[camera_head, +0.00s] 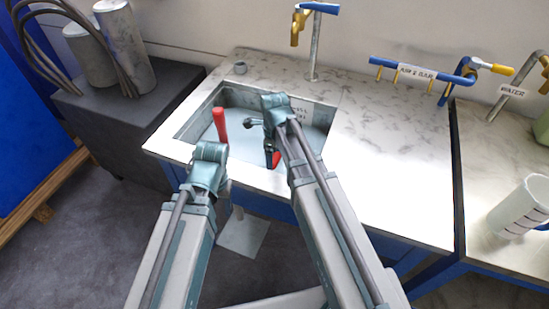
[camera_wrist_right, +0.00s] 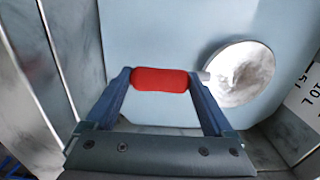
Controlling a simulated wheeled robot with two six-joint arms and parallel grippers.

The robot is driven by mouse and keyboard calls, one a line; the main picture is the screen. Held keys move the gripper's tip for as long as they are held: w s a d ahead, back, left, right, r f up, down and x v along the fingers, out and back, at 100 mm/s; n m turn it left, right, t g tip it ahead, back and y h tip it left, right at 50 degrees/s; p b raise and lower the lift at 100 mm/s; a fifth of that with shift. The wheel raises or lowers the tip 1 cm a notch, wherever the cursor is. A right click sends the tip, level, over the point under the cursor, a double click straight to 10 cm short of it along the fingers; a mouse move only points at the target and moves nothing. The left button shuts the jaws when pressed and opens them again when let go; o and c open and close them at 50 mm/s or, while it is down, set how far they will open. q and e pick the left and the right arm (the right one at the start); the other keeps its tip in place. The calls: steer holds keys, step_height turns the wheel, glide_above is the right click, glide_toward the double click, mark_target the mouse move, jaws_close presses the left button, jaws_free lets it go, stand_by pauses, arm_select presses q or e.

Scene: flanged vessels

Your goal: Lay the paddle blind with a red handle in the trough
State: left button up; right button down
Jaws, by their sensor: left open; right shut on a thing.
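The paddle blind has a red handle (camera_wrist_right: 160,79) and a round grey disc (camera_wrist_right: 241,74); both show in the right wrist view. My right gripper (camera_head: 270,154) is shut across the handle, with one dark blue finger at each end. In the head view a bit of red handle (camera_head: 276,159) shows beside the fingers, and my right arm hides the disc. The blind is over the pale blue floor of the trough (camera_head: 306,137); I cannot tell whether it touches. My left gripper (camera_head: 219,124), apparently with red fingers, is open and empty at the trough's left part.
The trough is sunk in a marble-topped counter (camera_head: 390,165), clear on its right. A tap (camera_head: 315,45) stands behind it, with a blue pipe rail (camera_head: 415,74) further right. A white jug (camera_head: 520,205) is on the right bench. Grey cylinders (camera_head: 125,45) stand on a dark cabinet at left.

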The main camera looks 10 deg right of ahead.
steer(key=shift+f+b, duration=1.5)
steer(key=shift+f, duration=0.35)
steer(key=shift+f+b, duration=0.4)
stand_by(0.4)
jaws_free()
steer(key=shift+r, duration=0.2)
step_height(320, 180, up, 14)
steer(key=p, duration=1.4)
steer(key=shift+f, duration=0.2)
